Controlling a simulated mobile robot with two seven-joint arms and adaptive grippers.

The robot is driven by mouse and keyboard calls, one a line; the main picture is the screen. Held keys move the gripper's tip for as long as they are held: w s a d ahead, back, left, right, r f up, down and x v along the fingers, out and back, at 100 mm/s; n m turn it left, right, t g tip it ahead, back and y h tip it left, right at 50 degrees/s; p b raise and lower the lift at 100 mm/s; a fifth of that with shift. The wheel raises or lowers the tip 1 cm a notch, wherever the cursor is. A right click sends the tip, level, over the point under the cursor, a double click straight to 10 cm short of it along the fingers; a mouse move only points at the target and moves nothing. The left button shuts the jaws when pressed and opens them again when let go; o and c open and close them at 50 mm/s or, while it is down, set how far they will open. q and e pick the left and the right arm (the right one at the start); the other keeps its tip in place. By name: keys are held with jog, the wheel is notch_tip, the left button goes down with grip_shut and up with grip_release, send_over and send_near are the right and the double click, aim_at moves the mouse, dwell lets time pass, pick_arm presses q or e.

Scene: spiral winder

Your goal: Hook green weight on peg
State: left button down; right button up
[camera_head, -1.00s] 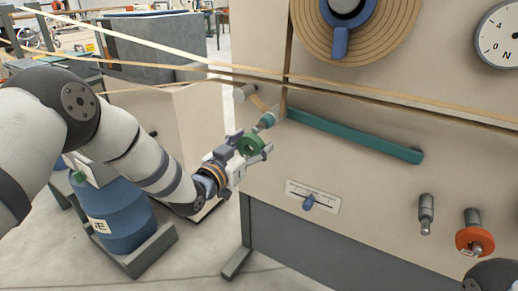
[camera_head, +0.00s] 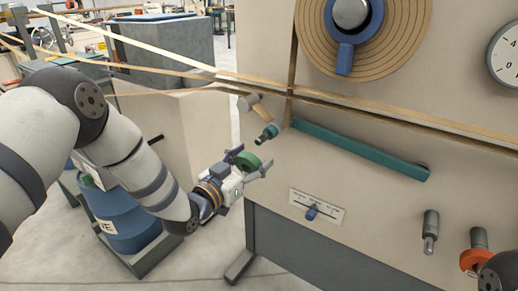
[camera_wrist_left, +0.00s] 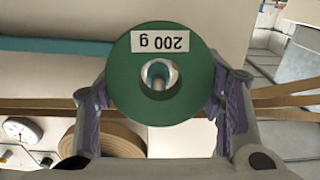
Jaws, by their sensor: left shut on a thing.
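The green weight (camera_head: 247,161) is a disc with a centre hole, and its label reads 200 g in the wrist view (camera_wrist_left: 160,97). My left gripper (camera_head: 250,170) is shut on its rim, with a finger on each side. The peg (camera_head: 268,132), grey with a teal collar, sticks out at the left end of the teal bar (camera_head: 360,152). The weight is apart from the peg, below and left of it in the head view. In the wrist view, a teal and pale round end, apparently the peg (camera_wrist_left: 158,72), shows through the hole. My right gripper is not in view.
The machine's beige panel (camera_head: 385,205) carries a slider scale (camera_head: 316,208), a grey peg (camera_head: 431,231) and an orange disc (camera_head: 470,261) at lower right. Tan strips (camera_head: 400,112) cross above the bar. A blue drum (camera_head: 122,218) stands behind my left arm.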

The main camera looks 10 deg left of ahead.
pick_arm(q)
jog(key=r+p+v, duration=0.1)
jog(key=p+v, duration=0.3)
jog(key=v, duration=0.6)
jog(key=shift+s, duration=0.3)
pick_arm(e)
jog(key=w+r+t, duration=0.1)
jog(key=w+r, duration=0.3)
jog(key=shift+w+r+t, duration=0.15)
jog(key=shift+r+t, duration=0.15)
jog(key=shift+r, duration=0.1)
